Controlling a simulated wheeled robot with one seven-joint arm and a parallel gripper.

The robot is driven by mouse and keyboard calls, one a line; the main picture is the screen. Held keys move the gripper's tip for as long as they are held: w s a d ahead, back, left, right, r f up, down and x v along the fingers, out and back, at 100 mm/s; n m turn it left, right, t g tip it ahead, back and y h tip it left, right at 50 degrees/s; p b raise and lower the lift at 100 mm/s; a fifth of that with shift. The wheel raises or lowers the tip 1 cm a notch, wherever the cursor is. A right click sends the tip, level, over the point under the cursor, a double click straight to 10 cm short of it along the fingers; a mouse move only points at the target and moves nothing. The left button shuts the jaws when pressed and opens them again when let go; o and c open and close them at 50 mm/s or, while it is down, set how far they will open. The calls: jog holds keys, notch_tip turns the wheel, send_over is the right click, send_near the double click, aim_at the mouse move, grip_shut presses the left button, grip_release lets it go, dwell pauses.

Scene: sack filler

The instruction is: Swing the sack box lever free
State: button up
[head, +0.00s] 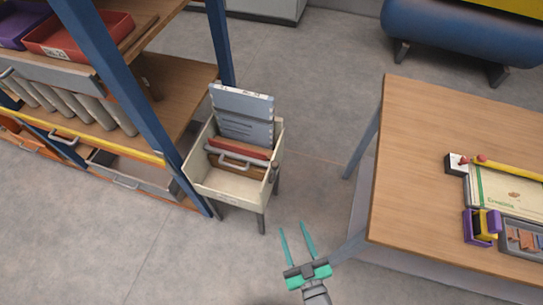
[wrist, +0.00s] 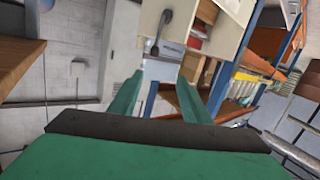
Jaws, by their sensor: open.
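The cream sack box (head: 227,187) stands on dark legs in the middle of the head view, with grey and brown flat items inside. A dark lever (head: 275,176) is on its right side, near the front corner. In the wrist view the lever (wrist: 161,32) shows as a grey bent bar against the box's pale side (wrist: 181,20). My gripper (head: 292,227), with green fingers, is open and empty. It is below and right of the box in the head view, apart from the lever. In the wrist view the lever lies beyond the fingertips (wrist: 161,78).
A blue-framed shelf (head: 132,82) with trays and tubes stands left of the box. A wooden table (head: 420,170) with a board and small parts is on the right. A blue tank (head: 450,35) is at the back. Grey floor lies open between box and table.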

jog(key=n+y, duration=0.1)
jog(key=y, duration=0.1)
send_near(274, 173)
jog(key=s+d+r, duration=0.2)
jog(key=s+r, duration=0.2)
jog(key=r, duration=0.1)
jog(key=shift+y, duration=0.8)
jog(key=x, duration=1.1)
jog(key=d+x, duration=0.1)
jog(key=x, duration=0.5)
jog(key=shift+w+a+f, duration=0.1)
jog(key=shift+w+f, duration=0.2)
jog(key=shift+w, duration=0.8)
jog(key=shift+a, duration=0.1)
jog(key=shift+a, duration=0.2)
grip_shut()
jog(key=shift+d, duration=0.1)
